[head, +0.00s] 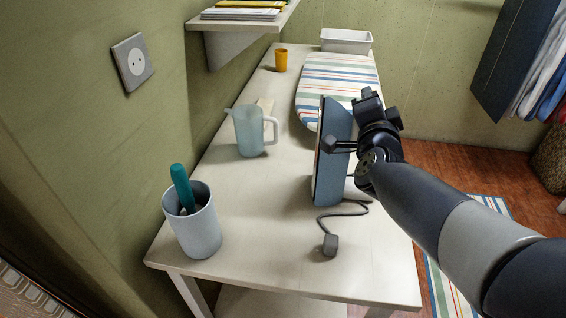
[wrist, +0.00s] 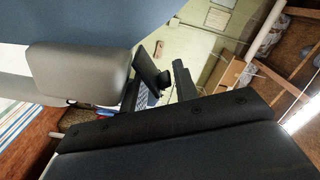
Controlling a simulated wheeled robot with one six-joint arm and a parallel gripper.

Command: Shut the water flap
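The blue iron (head: 333,165) stands on end on the white table, its cord running to a grey plug. My gripper (head: 350,120) is at the iron's upper right side. Its fingers look apart, with nothing visible between them; whether one touches the iron I cannot tell. In the wrist view my gripper (wrist: 166,76) shows as two dark fingers with a gap. A grey rounded part (wrist: 80,72) and a blue surface, probably the iron's, are close by there. I cannot make out the water flap or its position.
On the table (head: 285,275) are a translucent jug (head: 248,132), a grey cup (head: 193,228) holding a teal-handled item, a striped ironing board (head: 335,75), an orange cup (head: 281,61) and a white bin (head: 346,41). The plug (head: 330,245) lies in front. The table's front is mostly clear.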

